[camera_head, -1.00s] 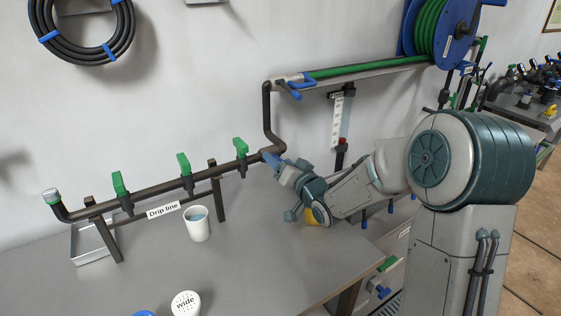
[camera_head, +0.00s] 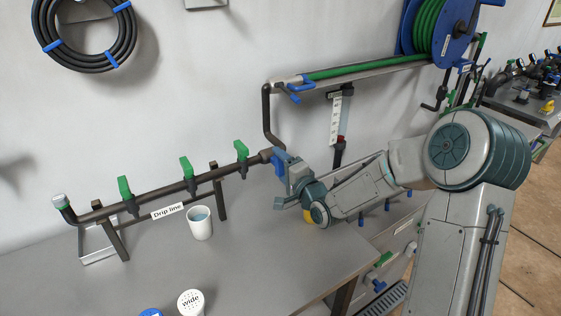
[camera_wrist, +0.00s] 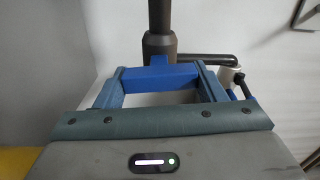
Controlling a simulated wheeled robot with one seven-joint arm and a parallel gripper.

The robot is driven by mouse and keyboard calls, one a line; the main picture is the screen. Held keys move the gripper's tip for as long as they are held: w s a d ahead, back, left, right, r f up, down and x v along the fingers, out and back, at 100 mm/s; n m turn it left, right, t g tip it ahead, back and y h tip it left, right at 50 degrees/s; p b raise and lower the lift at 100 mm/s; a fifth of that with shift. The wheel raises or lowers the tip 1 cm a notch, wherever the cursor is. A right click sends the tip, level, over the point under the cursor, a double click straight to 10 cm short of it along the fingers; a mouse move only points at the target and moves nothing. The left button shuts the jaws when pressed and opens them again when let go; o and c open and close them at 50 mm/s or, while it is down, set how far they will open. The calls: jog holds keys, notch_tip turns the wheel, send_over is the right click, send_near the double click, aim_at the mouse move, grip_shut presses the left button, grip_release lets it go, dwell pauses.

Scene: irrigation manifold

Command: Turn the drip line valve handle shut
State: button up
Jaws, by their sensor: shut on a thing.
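The drip line is a dark pipe (camera_head: 160,190) labelled "Drip line", with several green-handled valves along it. A blue valve handle (camera_head: 278,156) sits at its right end, by the pipe that rises up the wall. My gripper (camera_head: 284,163) is at this handle. In the wrist view, the blue handle (camera_wrist: 157,80) spans between the two fingers of my gripper (camera_wrist: 160,84), which are shut on it. A dark valve body (camera_wrist: 158,44) stands just beyond it. In the head view my gripper hides part of the handle.
A white cup (camera_head: 199,224) stands under the drip line. A shaker marked "wide" (camera_head: 190,302) is at the front. A yellow thing (camera_head: 319,215) lies partly hidden beneath my wrist. A hose reel (camera_head: 440,30) hangs at upper right. The table's middle is clear.

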jog(key=shift+m+p, duration=0.3)
jog(key=shift+m, duration=0.5)
jog(key=o, duration=1)
jog(key=v, duration=1.4)
